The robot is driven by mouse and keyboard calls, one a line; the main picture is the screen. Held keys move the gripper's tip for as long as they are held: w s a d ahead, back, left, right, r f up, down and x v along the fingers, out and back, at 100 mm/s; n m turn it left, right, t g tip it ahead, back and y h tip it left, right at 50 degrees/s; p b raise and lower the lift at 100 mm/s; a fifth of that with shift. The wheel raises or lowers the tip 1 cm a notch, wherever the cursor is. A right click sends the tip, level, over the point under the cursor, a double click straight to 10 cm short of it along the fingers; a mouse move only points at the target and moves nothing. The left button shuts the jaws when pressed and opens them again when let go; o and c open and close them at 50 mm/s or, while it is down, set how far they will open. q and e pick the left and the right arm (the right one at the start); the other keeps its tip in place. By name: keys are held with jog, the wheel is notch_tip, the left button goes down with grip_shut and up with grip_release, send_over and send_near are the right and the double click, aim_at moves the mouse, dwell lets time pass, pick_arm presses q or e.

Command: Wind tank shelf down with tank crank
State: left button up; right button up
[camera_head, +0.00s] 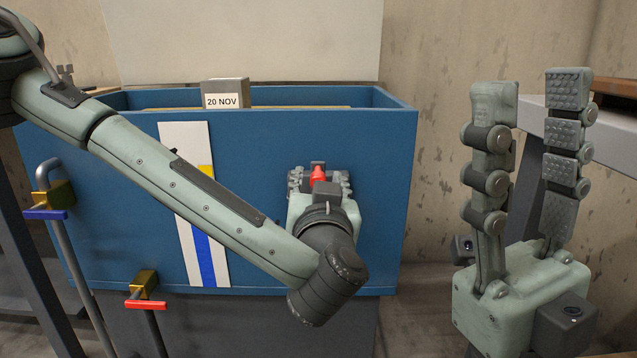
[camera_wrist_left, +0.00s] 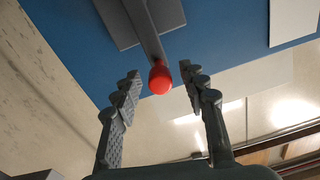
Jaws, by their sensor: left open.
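The tank crank's red knob (camera_head: 318,175) shows in front of the blue tank (camera_head: 130,135). In the left wrist view the red knob (camera_wrist_left: 160,78) sits at the end of a grey crank arm (camera_wrist_left: 145,28). My left gripper (camera_head: 321,182) is open, with a finger on either side of the knob and gaps showing; its fingers also show in the left wrist view (camera_wrist_left: 160,90). Its wrist hides part of the crank. A grey block labelled 20 NOV (camera_head: 226,93) stands inside the tank; the shelf under it is mostly hidden. My right gripper (camera_head: 530,82) is open and empty, fingers upright, right of the tank.
A white strip (camera_head: 183,140) with yellow and blue marks is on the tank front. Pipes with a blue-handled valve (camera_head: 46,214) and a red-handled valve (camera_head: 146,304) stand at lower left. A grey table (camera_head: 590,130) is behind my right gripper.

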pick_arm(q)
jog(key=shift+c, duration=0.5)
grip_shut()
jog(key=shift+a, duration=0.15)
jog(key=shift+a+f+n, duration=0.3)
jog(key=shift+a+n, duration=0.55)
jog(key=shift+n, duration=0.3)
jog(key=shift+a+f+n, duration=0.25)
jog(key=shift+a+n, duration=0.55)
jog(key=shift+n, duration=0.4)
jog(key=shift+a+f+n, duration=0.3)
jog(key=shift+a+n, duration=0.55)
jog(key=shift+n, duration=0.3)
jog(key=shift+o, duration=0.5)
grip_release()
